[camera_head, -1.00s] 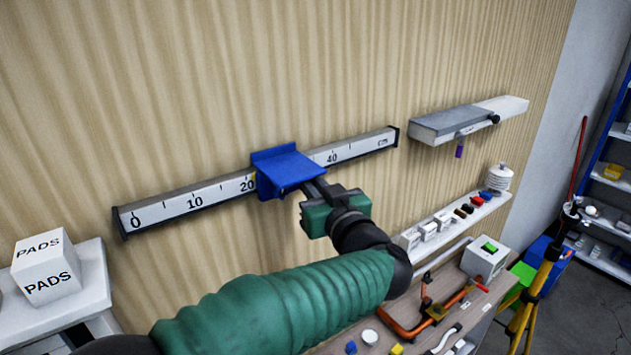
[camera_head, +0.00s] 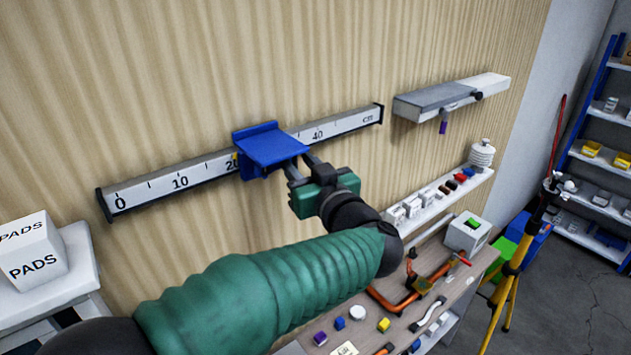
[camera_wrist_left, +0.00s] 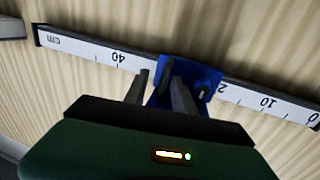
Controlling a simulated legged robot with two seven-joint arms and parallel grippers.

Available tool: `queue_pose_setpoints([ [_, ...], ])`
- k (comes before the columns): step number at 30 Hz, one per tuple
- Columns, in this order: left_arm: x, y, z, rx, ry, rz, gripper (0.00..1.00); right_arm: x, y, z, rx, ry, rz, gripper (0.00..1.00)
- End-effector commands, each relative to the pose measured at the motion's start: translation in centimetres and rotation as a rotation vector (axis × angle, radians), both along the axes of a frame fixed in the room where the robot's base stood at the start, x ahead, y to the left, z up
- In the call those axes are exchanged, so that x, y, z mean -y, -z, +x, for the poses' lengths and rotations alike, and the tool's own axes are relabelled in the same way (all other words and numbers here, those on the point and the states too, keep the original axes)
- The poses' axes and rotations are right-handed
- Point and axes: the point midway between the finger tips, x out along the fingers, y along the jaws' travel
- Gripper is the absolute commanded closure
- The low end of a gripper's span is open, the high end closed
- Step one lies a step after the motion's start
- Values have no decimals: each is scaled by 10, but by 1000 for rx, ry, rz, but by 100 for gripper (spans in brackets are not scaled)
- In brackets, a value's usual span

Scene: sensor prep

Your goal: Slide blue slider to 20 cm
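The blue slider (camera_head: 270,146) sits on the white ruler rail (camera_head: 160,185) on the wall. Its left edge, with a small yellow mark, is at the "20" label and partly covers it. In the left wrist view the slider (camera_wrist_left: 205,78) hides part of the same label. My left gripper (camera_head: 302,165) is at the slider's right side with its fingers apart. In the left wrist view one finger of the gripper (camera_wrist_left: 160,88) overlaps the slider and the other is beside it. I cannot tell whether either finger touches it. My right gripper is out of view.
A grey and white wall ledge (camera_head: 450,95) is at the upper right. A narrow shelf with small items (camera_head: 440,200) and a workbench with tools (camera_head: 455,290) lie below. A PADS box (camera_head: 35,262) stands at the left. A yellow tripod (camera_head: 515,265) stands at the right.

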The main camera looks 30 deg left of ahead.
Motion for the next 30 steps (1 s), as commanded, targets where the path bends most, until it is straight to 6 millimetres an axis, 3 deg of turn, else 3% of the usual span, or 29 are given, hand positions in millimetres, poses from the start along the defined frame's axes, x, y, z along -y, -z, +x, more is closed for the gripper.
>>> queue_pose_setpoints([
  [9,74,8,-46,2,5,-1,68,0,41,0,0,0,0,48],
  [15,114,7,-73,-3,3,-1,68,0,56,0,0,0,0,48],
  [21,130,4,-84,-5,0,0,68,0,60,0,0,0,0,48],
  [30,131,3,-84,-4,-1,-1,68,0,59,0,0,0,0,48],
])
